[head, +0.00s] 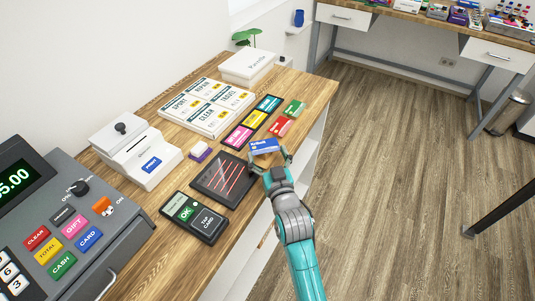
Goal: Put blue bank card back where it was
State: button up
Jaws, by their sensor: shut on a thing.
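The blue bank card (264,146) is held at the tip of my gripper (269,158), near the front edge of the wooden counter (178,223). My gripper is shut on the card. The card appears just above the counter, beside the dark pad with red lines (222,179); I cannot tell whether it touches the counter. A red card (281,126) and a green card (294,108) lie behind it to the right. A dark strip with pink, yellow and teal cards (253,121) lies further back.
A card terminal (195,217) sits left of my arm. A cash register (62,225), a white printer (137,152), a sign board (208,107) and a white box (247,66) stand along the counter. Open floor (390,190) lies to the right.

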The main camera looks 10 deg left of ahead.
jog(key=o, duration=0.4)
jog(key=shift+f, duration=0.1)
jog(key=v, duration=1.2)
